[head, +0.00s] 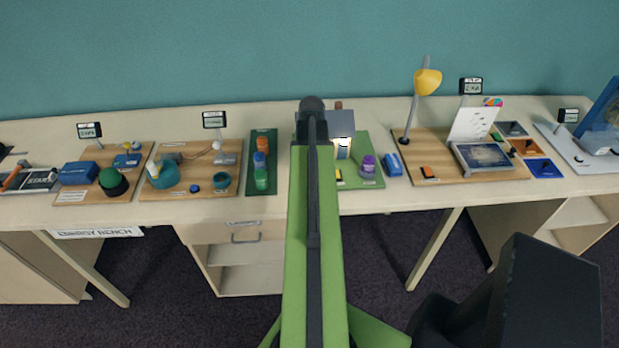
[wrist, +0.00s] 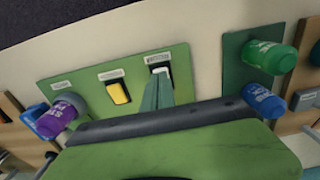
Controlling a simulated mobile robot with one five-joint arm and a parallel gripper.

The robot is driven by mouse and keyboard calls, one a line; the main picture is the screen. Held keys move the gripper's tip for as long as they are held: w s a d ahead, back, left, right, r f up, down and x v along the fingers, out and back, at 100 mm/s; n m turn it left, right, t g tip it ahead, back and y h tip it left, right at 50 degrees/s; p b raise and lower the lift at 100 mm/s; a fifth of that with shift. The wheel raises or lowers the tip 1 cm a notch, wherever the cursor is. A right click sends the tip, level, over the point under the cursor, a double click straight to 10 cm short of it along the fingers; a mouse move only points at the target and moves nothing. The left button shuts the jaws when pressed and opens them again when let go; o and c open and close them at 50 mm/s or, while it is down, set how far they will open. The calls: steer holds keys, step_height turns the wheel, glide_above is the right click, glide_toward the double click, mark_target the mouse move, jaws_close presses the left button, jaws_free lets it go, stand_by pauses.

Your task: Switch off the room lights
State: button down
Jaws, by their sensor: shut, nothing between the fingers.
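A green board (wrist: 98,108) with several labelled controls shows in the wrist view. It carries a yellow rocker switch (wrist: 117,92) in the middle and a pale switch (wrist: 163,72) to its right; the labels are too small to read. My gripper (wrist: 157,84) is shut and empty, its tips over the pale switch and partly hiding it. I cannot tell whether they touch. In the head view, my arm covers the left part of the same board (head: 373,143) and hides the gripper. A small model house (head: 341,124) with a bright front stands at its back.
A purple jar (wrist: 55,120) stands on the board, left of the switches in the wrist view. Green (wrist: 272,56) and blue (wrist: 263,100) bottles stand close on the right. In the head view, a yellow lamp (head: 427,82) stands to the right and a black chair (head: 540,300) in front.

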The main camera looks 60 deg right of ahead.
steer(key=shift+f+b, duration=0.9)
steer(key=shift+r, duration=0.1)
step_height(320, 180, up, 7)
steer(key=p, duration=0.7)
steer(key=shift+w, duration=0.1)
stand_by(0.5)
